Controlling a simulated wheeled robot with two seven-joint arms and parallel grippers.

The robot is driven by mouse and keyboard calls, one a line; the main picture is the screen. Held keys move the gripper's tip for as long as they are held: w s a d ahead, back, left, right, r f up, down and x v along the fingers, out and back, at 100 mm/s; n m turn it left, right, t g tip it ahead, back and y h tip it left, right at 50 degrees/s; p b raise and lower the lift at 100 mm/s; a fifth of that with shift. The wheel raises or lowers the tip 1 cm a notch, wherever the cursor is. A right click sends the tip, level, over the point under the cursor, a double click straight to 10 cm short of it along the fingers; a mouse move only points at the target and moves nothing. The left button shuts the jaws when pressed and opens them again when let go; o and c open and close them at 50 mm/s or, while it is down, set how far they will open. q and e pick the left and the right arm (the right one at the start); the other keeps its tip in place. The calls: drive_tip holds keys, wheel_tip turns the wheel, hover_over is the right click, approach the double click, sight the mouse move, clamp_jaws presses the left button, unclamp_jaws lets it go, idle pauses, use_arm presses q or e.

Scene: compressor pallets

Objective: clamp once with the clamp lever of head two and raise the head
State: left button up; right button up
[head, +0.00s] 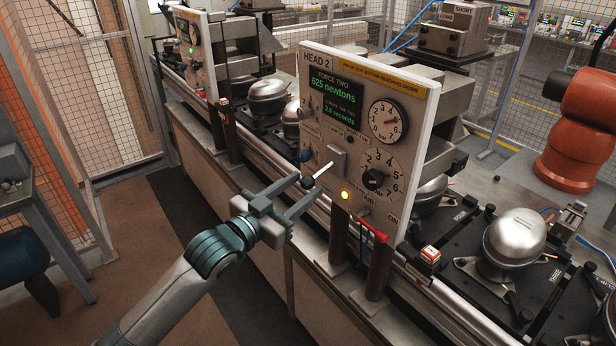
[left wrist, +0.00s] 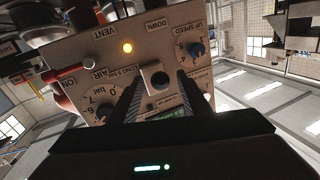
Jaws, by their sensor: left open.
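In the left wrist view the panel (left wrist: 90,55) appears upside down, and the dark knob (left wrist: 160,81) shows between the fingers (left wrist: 162,90). My right gripper is not in view.
A yellow lamp (head: 345,195) glows on the panel, with a red handle (head: 374,232) below it. A numbered dial (head: 374,179) sits to the right. Compressors (head: 514,238) stand on pallets along the line. An orange machine (head: 580,130) stands at right.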

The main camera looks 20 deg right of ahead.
sight(318, 175)
use_arm(q)
drive_tip(key=shift+x, duration=1.35)
clamp_jaws()
